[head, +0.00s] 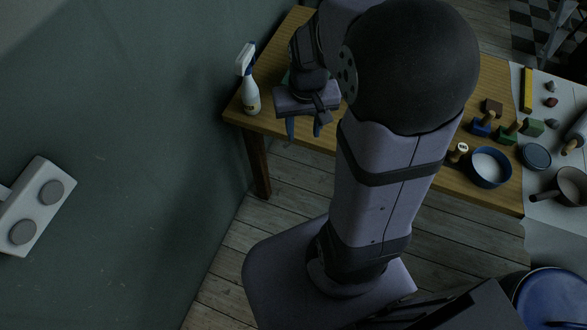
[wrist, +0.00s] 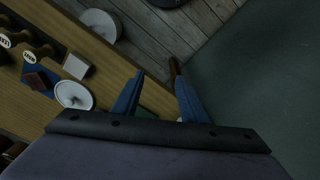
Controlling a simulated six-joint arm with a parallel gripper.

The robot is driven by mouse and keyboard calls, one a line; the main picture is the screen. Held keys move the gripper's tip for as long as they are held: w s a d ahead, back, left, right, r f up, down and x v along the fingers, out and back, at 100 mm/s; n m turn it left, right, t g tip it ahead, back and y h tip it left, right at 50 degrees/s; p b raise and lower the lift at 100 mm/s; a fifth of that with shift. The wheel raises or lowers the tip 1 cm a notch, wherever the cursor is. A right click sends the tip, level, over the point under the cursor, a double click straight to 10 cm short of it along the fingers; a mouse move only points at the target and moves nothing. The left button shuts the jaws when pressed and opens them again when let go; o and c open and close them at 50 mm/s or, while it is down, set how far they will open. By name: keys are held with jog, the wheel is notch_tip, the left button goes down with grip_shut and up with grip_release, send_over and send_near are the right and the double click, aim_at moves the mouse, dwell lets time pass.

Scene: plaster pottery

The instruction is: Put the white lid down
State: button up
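In the wrist view a round white lid-like disc (wrist: 74,95) with a small raised centre lies on the wooden table. A second, greyer disc (wrist: 100,26) shows at the table's edge; I cannot tell which is the white lid, or what this one rests on. Neither disc shows in the head view, where my arm covers much of the table. My gripper (wrist: 160,98) has its two blue fingers apart, with nothing held between them. In the head view my gripper (head: 303,128) is at the table's left end, near its front edge, fingers pointing down the picture.
A white spray bottle (head: 250,88) stands left of my gripper, on the table corner. A blue-rimmed bowl (head: 489,168), stamps (head: 481,127) and a pan (head: 569,186) are at the right. In the wrist view a pale block (wrist: 76,66) lies near the white disc. A green wall (head: 120,120) bounds the left.

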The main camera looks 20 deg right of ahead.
jog(key=s+a+f+n+g, duration=0.1)
jog(key=s+a+n, duration=0.1)
jog(key=s+a, duration=0.4)
jog(key=s, duration=0.2)
jog(key=shift+s+a+f+n, duration=0.3)
jog(key=shift+s+f, duration=0.05)
jog(key=shift+s, duration=0.05)
